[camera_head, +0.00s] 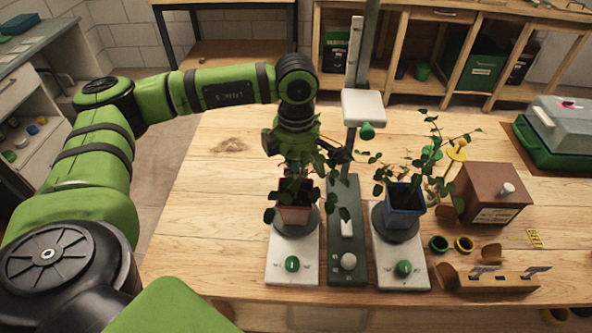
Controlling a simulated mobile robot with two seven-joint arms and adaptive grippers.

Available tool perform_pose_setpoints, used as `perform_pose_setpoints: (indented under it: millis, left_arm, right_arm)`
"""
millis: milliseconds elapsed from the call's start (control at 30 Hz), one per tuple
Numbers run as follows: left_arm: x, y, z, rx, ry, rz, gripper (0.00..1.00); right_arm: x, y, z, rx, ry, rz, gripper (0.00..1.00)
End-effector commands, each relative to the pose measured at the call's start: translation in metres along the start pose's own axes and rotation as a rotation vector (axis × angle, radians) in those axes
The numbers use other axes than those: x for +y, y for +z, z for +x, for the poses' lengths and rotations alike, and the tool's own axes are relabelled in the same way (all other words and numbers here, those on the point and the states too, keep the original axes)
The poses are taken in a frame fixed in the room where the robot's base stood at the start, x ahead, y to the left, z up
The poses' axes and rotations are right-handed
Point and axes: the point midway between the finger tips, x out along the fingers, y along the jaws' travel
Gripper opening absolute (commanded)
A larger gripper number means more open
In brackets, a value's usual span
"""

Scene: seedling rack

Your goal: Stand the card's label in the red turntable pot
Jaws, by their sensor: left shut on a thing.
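The red pot (294,214) holds a leafy plant and stands on the left turntable (303,232), on a white base with a green knob. My left gripper (297,168) points down over this pot, among the upper leaves. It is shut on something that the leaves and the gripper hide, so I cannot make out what. A wooden rack (500,284) at the front right bears small dark and metallic pieces, perhaps labels. I cannot pick out the card for sure. My right gripper is not in view.
A blue pot (404,205) with a plant stands on the right turntable. A post with a white head (363,107) rises between them. A brown box (493,192), two small rings (438,244) and a yellow piece (535,238) lie to the right. The table's left part is clear.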

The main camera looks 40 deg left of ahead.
Motion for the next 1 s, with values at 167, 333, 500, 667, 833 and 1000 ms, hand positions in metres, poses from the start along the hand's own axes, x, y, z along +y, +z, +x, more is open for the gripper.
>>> perform_pose_setpoints:
  millis: [167, 333, 500, 667, 833, 1000]
  left_arm:
    - [0.0000, 0.0000, 0.0044, 0.001, 0.000, 0.000, 0.00]
    - [-0.0003, -0.0001, 0.0048, 0.001, -0.001, 0.001, 0.00]
    - [-0.0006, -0.0002, 0.0052, 0.002, -0.003, 0.001, 0.18]
    - [-0.0008, -0.0006, 0.0058, 0.003, -0.004, 0.001, 0.34]
    - [-0.0009, -0.0008, 0.0060, 0.004, -0.004, 0.001, 0.34]
    - [-0.0011, -0.0010, 0.0063, 0.005, -0.005, 0.000, 0.34]
  right_arm:
    - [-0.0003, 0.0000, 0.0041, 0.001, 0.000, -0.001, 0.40]
    - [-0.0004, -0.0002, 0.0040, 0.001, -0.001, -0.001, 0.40]
    - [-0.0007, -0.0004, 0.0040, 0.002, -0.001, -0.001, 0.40]
    - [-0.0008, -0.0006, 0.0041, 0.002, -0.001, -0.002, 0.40]
    - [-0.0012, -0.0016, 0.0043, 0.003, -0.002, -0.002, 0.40]
    - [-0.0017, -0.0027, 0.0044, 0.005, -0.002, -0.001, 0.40]
